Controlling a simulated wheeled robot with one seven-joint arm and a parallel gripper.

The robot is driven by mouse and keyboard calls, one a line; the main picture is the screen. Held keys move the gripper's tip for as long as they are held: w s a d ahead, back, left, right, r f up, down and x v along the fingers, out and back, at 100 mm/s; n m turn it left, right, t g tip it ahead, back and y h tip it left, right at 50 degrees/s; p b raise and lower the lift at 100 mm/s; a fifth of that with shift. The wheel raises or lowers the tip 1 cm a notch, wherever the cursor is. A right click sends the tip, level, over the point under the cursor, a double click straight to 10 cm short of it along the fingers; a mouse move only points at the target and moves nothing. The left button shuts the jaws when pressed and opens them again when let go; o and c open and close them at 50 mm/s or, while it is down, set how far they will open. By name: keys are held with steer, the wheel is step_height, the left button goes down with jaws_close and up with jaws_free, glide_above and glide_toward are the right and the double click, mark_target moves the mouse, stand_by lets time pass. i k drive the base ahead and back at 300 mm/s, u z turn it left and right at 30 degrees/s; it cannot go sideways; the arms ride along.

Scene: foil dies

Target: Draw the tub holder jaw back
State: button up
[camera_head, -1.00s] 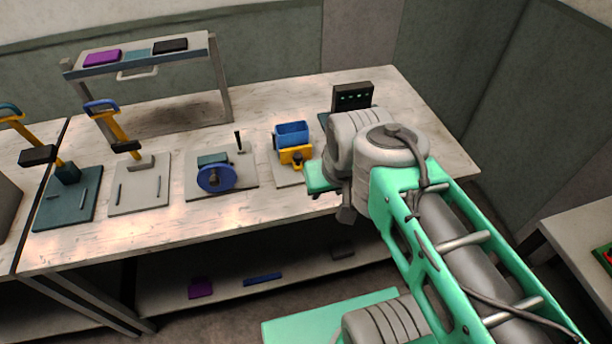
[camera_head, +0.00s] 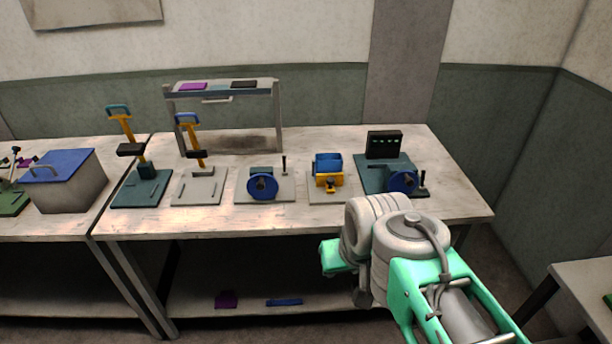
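The tub holder (camera_head: 330,187) stands on the bench, right of the middle. It has a pale base plate, a yellow jaw (camera_head: 329,181) at the front with a small dark-yellow knob, and a blue tub (camera_head: 328,164) behind the jaw. The jaw appears up against the tub; I cannot tell whether they touch. My gripper (camera_head: 331,257) shows only as a green body at the end of my arm, low and in front of the bench edge, below the holder and apart from it. Its fingers are hidden or too small to tell.
A grey plate with a blue wheel (camera_head: 262,186) stands left of the holder. A teal plate with another blue wheel (camera_head: 403,181) and a dark box (camera_head: 384,144) stands right. Two lever presses and a raised rack (camera_head: 279,115) are further left. A second table (camera_head: 581,285) is at right.

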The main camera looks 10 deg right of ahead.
mark_target(328, 181)
steer(key=u, duration=0.5)
steer(key=i, duration=1.3)
steer(key=z, duration=0.2)
